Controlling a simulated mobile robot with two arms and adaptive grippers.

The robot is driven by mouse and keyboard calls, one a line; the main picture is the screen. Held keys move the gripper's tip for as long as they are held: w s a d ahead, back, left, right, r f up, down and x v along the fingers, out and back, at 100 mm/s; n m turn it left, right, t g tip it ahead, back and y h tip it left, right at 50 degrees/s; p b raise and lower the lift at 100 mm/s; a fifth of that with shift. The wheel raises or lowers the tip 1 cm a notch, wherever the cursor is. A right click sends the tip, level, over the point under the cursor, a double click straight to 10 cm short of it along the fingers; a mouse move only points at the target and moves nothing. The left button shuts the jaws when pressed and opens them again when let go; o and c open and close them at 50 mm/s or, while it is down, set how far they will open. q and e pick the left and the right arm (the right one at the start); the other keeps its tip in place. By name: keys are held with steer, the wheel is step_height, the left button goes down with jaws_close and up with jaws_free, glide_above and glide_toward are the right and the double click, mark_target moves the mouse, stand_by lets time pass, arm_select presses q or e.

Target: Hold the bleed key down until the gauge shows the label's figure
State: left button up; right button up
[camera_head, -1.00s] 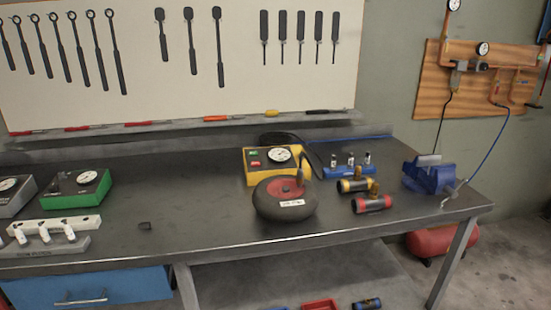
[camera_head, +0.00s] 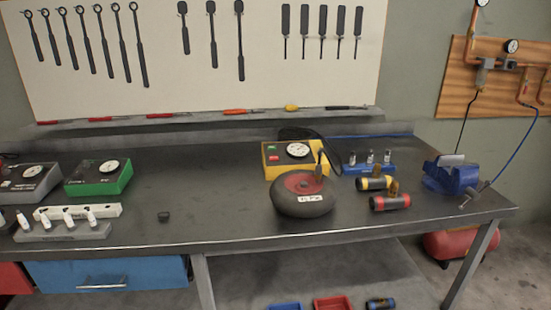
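A yellow box (camera_head: 276,170) with a round white gauge (camera_head: 297,149) on top stands towards the back of the bench. It has a green and a red patch on its top, possibly keys. In front of it lies a black tyre (camera_head: 290,204) with a red hub (camera_head: 300,182). A white label (camera_head: 311,198) is on the tyre's front; its figure is too small to read surely. The gauge reading is too small to tell. Neither of my grippers is in view.
Green (camera_head: 98,178) and grey (camera_head: 28,184) gauge boxes stand at left. Two cylinders, yellow-banded (camera_head: 374,183) and red-banded (camera_head: 390,202), and a blue vice (camera_head: 452,175) are at right.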

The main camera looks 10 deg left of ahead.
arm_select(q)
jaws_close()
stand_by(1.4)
